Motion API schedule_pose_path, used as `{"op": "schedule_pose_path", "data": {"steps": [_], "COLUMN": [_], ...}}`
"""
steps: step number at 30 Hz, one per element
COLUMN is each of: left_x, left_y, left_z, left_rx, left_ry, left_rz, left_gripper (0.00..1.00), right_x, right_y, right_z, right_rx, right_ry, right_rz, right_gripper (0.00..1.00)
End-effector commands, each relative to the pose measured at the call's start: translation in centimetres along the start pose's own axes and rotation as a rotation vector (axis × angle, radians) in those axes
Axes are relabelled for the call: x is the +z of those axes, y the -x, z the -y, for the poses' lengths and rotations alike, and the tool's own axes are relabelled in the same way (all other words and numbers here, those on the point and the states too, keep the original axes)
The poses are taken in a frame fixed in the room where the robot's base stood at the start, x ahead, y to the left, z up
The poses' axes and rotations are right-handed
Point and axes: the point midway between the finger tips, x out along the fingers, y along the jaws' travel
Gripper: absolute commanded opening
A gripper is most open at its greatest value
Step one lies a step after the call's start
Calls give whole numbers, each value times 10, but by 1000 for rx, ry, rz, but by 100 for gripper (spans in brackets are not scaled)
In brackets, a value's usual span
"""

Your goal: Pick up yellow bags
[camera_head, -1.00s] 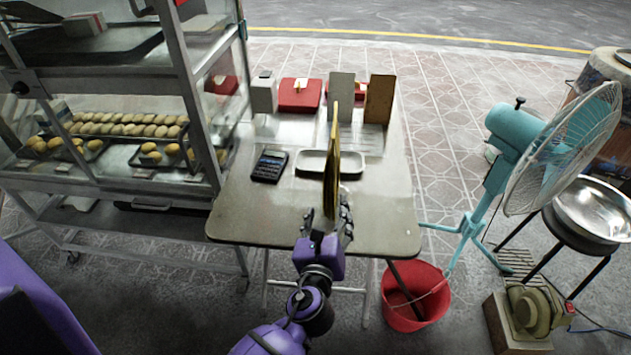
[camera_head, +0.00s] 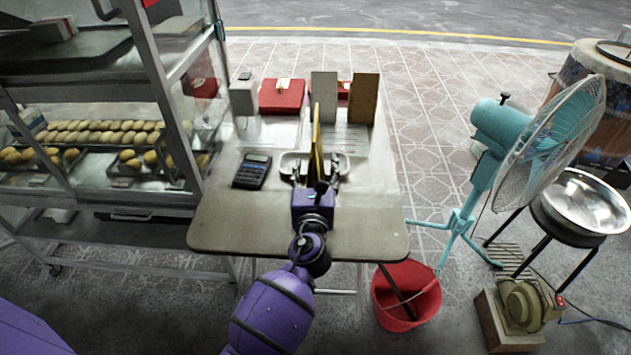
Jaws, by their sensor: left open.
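A thin yellow bag (camera_head: 316,135) stands upright, seen nearly edge-on, over the grey table (camera_head: 225,225). Its lower part is hidden behind my gripper. My left gripper (camera_head: 316,170) is open, with one finger on each side of the bag's lower part. I cannot tell whether the fingers touch it. Only one yellow bag can be made out; others may be hidden behind its edge. My right gripper is not in view.
A white tray (camera_head: 290,163) lies around the gripper, a calculator (camera_head: 252,171) to its left. Red box (camera_head: 283,95) and upright boards (camera_head: 363,98) stand behind. The glass food cabinet (camera_head: 160,90) is left; a teal fan (camera_head: 505,130) and red bucket (camera_head: 405,295) are right.

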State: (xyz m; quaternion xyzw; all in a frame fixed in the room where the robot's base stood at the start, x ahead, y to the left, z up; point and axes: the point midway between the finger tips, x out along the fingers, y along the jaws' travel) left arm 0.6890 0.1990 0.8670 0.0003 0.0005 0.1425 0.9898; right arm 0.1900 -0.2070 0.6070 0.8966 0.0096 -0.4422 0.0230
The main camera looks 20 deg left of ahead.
Motion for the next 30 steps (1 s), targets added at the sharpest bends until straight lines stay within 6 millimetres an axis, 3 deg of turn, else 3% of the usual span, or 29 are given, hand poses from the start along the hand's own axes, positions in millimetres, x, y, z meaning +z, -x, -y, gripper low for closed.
{"op": "schedule_pose_path", "data": {"steps": [5, 18, 25, 30], "left_x": [0, 0, 2, 17], "left_y": [0, 0, 0, 0], "left_z": [0, 0, 0, 0], "left_rx": [-1, -1, -1, -2], "left_ry": [1, 0, 0, 1], "left_rz": [0, 1, 1, 5], "left_gripper": [55, 0, 0, 0], "right_x": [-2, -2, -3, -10], "right_y": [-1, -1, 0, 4], "right_z": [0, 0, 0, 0], "right_rx": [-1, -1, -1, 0], "right_ry": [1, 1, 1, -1], "right_rz": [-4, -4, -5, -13], "right_gripper": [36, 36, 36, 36]}}
